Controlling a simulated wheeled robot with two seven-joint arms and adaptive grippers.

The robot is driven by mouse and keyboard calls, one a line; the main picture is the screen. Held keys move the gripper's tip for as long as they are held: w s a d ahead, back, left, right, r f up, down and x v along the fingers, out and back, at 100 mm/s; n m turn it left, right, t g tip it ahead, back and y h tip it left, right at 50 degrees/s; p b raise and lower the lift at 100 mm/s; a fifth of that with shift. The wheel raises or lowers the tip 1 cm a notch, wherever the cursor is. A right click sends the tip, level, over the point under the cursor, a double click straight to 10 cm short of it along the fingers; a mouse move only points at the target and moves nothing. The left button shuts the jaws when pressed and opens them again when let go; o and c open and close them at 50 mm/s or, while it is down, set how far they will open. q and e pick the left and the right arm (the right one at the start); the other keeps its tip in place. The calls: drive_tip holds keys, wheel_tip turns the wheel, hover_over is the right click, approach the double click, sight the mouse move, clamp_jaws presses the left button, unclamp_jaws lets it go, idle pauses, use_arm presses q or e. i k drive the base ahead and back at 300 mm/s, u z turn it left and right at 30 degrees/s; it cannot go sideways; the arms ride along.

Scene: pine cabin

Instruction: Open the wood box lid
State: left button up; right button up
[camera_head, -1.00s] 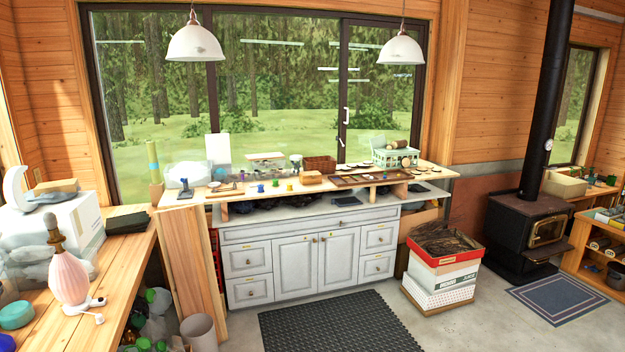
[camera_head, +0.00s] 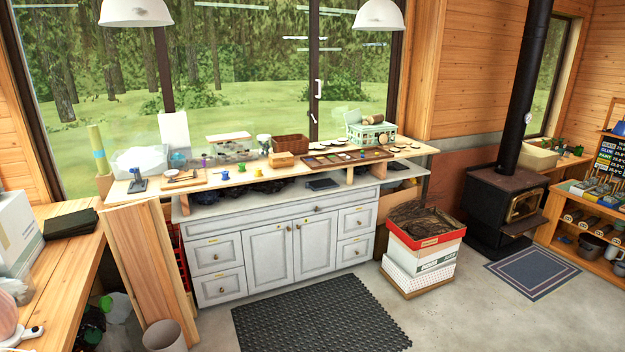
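A small light-wood box (camera_head: 281,159) sits on the wooden shelf top (camera_head: 236,180) above the grey cabinet. It looks closed, but it is too small to make out a lid edge. A brown basket-like box (camera_head: 290,143) stands just behind it. I cannot tell for sure which one is the wood box. Neither of my grippers is in view.
A grey cabinet (camera_head: 268,255) stands under the window, with a black mat (camera_head: 320,318) on the floor before it. A red and white carton (camera_head: 424,252) stands right of it, and a stove (camera_head: 504,207) beyond. A bin (camera_head: 165,336) stands at lower left.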

sight(284, 155)
drive_tip(key=z, duration=0.4)
drive_tip(key=i, duration=2)
drive_tip(key=u, duration=0.15)
